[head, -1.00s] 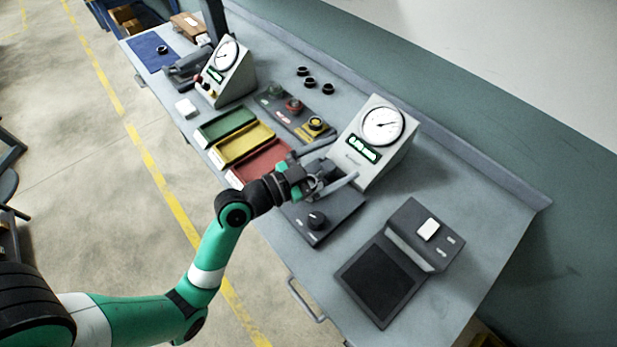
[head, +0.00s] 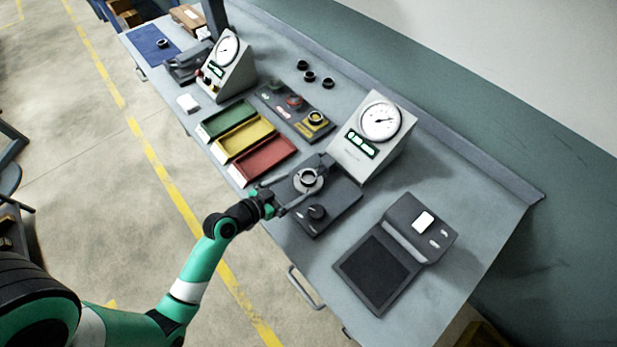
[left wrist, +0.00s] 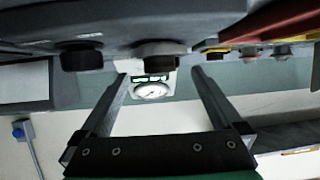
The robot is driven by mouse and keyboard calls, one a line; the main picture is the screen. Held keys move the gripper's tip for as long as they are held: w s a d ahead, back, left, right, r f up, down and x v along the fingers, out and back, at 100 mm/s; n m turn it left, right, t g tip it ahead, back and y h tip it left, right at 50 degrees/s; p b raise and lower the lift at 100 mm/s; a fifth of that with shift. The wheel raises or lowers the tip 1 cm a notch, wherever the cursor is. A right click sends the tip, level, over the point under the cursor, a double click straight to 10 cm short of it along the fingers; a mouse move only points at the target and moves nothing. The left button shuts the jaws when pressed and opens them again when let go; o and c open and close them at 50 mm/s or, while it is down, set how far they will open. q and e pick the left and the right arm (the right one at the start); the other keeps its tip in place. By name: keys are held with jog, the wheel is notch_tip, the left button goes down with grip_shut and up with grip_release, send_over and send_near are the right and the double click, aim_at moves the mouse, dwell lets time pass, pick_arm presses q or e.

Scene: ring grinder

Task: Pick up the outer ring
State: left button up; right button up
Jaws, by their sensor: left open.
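A ring (head: 308,178), dark inside with a pale rim, sits on the dark gauge fixture (head: 343,200) in front of the right dial gauge. I take it as the outer ring; it also shows in the left wrist view (left wrist: 160,58), between and beyond the fingers. My left gripper (head: 290,192) is open and empty, at the front-left side of the ring and pointing toward it. In the left wrist view the open fingers (left wrist: 161,73) are spread wider than the ring, with nothing between their pads. My right gripper is not in view.
A dark knob (head: 317,213) stands on the fixture close to the gripper. The right dial gauge (head: 365,140) rises behind. Green, yellow and red trays (head: 262,160) lie left, a scale-like device (head: 380,270) right. Several more rings stand farther back, one on a yellow pad (head: 315,119).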

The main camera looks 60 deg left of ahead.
aim_at(303, 181)
pick_arm(q)
jog(key=x, duration=0.5)
jog(key=shift+w+r, duration=0.2)
jog(key=shift+r, duration=0.1)
grip_shut()
jog(key=shift+r, duration=0.15)
